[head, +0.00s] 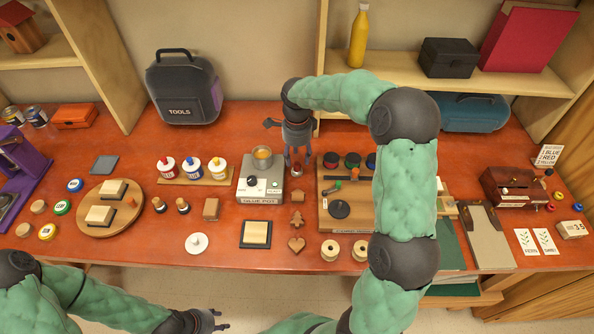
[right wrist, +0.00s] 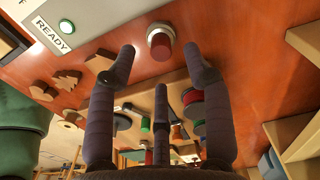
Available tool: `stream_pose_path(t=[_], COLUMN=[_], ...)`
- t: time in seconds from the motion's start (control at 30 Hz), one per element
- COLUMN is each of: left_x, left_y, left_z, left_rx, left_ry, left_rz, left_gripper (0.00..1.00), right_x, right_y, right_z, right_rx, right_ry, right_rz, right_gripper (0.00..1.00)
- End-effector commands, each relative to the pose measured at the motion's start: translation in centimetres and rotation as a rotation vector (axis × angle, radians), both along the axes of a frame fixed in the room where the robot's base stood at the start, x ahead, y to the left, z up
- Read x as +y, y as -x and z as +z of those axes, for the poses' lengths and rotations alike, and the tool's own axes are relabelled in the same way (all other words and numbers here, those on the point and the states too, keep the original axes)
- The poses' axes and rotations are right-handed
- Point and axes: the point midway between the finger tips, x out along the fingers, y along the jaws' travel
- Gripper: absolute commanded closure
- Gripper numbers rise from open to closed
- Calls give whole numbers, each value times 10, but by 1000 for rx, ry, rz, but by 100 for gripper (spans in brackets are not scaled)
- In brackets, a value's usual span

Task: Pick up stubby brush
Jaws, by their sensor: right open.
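A short, thick red-brown piece with a pale band (right wrist: 160,42), which looks like the stubby brush, stands on the table just beyond my right gripper's fingertips in the right wrist view. My right gripper (head: 297,162) points down beside the glue pot station (head: 262,188). In the right wrist view my right gripper (right wrist: 160,62) is open, its fingers spread to either side of the piece and apart from it. In the head view the piece is mostly hidden by the gripper. My left gripper (head: 212,322) is low at the front, away from the table items; its finger opening is unclear.
A wooden board with jars and tools (head: 330,222) lies right of my right gripper. Wooden cutouts, including a heart (head: 297,244), lie in front. A tools case (head: 184,88) is behind.

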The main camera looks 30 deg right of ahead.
Motion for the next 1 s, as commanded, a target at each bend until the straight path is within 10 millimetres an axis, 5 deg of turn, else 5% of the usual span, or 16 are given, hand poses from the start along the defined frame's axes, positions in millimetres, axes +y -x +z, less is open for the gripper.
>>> stream_pose_path(t=[0.3, 0.57, 0.73, 1.0], left_x=[0, 0, 0, 0], left_y=[0, 0, 0, 0], left_z=[-14, -13, -13, -13], left_rx=[0, 0, 0, 0], left_ry=[0, 0, 0, 0], left_rz=[0, 0, 0, 0], left_gripper=[60, 60, 60, 60], right_x=[-1, -1, -1, -1], right_y=[0, 0, 0, 0], right_z=[-43, -45, -45, -46], right_rx=[3, 1, 1, 2], right_ry=[-1, 0, 0, -1], right_rz=[-1, -1, -1, 0], right_gripper=[49, 49, 97, 100])
